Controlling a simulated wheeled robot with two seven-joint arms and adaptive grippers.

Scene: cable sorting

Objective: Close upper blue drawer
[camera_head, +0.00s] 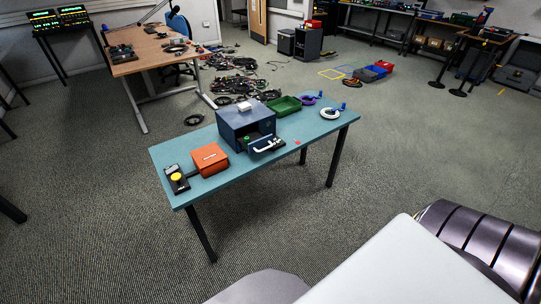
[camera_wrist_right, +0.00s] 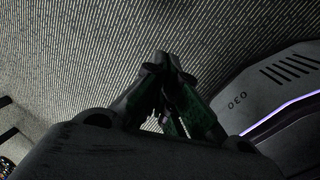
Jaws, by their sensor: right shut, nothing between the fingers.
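A blue drawer cabinet (camera_head: 234,120) stands on the teal table in the head view. A blue drawer (camera_head: 262,150) with a white handle (camera_head: 268,145) sticks out of its front, toward the table's near edge. A small green item (camera_head: 246,139) shows in the opening behind the drawer front. I cannot tell clearly from this view whether it is the upper drawer. My right gripper (camera_wrist_right: 162,65) shows in the right wrist view, shut and empty above the carpet, away from the cabinet. My left gripper is in neither view.
The teal table (camera_head: 222,177) also holds an orange box (camera_head: 210,160), a black device with a yellow button (camera_head: 177,179), a green bin (camera_head: 285,106) and a white cable coil (camera_head: 330,113). A wooden desk (camera_head: 140,55) and piled cables (camera_head: 235,85) lie behind. Carpet around the table's front is clear.

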